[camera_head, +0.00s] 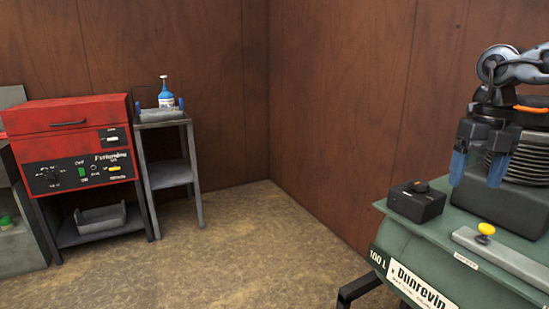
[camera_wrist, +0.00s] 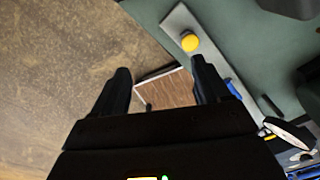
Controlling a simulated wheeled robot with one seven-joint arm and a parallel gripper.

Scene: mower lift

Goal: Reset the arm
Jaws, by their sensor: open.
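My gripper (camera_head: 478,168) is at the right of the head view, pointing down above the green compressor tank (camera_head: 425,262). Its two blue-tipped fingers are apart and nothing shows between them. In the wrist view my gripper (camera_wrist: 160,82) has its dark fingers spread. A brown wood-like panel with a pale edge (camera_wrist: 168,90) shows beyond the gap, seemingly apart from the fingers. The yellow knob (camera_wrist: 190,42) sits on a grey strip near the fingers in that view. The same yellow knob (camera_head: 486,229) stands on the tank below my gripper in the head view.
A black box (camera_head: 416,202) sits on the tank's left end. A red machine (camera_head: 75,150) stands at the far left, beside a grey stand (camera_head: 170,173) with a blue bottle (camera_head: 165,98). The floor (camera_head: 230,250) between them and the tank is clear. Wooden walls meet behind.

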